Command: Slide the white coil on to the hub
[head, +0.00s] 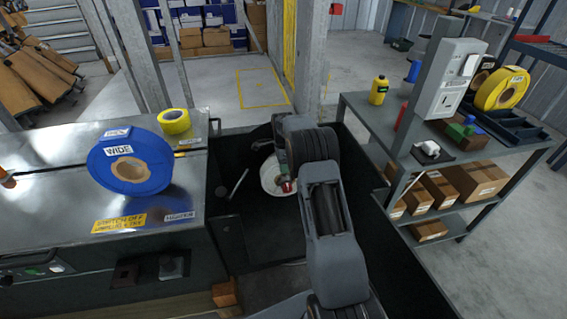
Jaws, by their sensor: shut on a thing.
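The white coil (268,181) is in the middle of the head view, over the dark recessed area right of the metal bench, partly hidden by my arm. My gripper (286,182) is at the coil's right side, shut on it; its fingers are small and mostly hidden. A small red part shows beside the coil there. I cannot make out the hub for certain; a thin pale rod (238,183) stands tilted just left of the coil, apart from it.
A blue coil marked WIDE (152,162) stands on the metal bench (60,205), with a yellow tape roll (174,121) behind it. On the right, a shelf table (365,112) carries a yellow bottle (378,90), a yellow coil (503,90) and a grey post. Boxes sit below.

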